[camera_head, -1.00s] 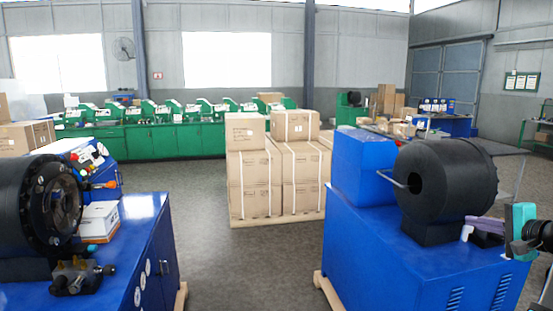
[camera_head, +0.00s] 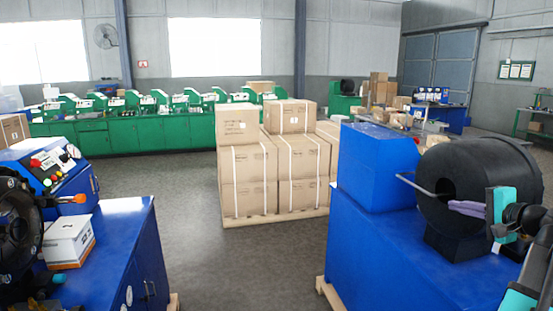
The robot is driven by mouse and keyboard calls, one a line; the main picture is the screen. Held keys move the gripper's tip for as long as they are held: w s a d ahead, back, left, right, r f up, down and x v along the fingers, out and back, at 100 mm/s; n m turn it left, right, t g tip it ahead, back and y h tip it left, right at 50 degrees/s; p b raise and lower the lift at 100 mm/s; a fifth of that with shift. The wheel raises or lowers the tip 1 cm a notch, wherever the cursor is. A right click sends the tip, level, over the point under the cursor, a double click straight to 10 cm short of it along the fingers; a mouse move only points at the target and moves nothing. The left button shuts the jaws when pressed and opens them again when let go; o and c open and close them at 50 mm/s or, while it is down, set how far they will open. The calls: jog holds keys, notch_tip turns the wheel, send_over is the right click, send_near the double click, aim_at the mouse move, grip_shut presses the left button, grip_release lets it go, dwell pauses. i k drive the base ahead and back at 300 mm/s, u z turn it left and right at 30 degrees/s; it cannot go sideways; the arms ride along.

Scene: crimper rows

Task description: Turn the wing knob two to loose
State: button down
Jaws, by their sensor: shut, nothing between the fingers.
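My gripper (camera_head: 452,206) is at the right, with purple fingers shut and empty, pointing left from a teal and black wrist. It overlaps the black drum of the right crimper (camera_head: 438,172) in the picture; I cannot tell whether they touch. No wing knob marked as two can be made out. At the left, a second black crimper (camera_head: 14,225) is cut by the frame edge. Beside it a blue control box (camera_head: 48,172) carries small coloured buttons, and an orange-tipped lever (camera_head: 72,199) sticks out near it.
The right crimper stands on a blue cabinet (camera_head: 375,255), beside a blue box (camera_head: 378,165). A small white carton (camera_head: 66,240) sits on the left blue cabinet (camera_head: 125,230). Stacked cardboard boxes (camera_head: 250,170) stand on a pallet mid-floor. Grey floor (camera_head: 195,250) is open between the cabinets.

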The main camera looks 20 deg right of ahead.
aim_at(46, 192)
jog(key=u, duration=0.05)
jog(key=i, duration=1.7)
jog(key=u, duration=0.1)
jog(key=k, duration=0.2)
jog(key=u, duration=2.9)
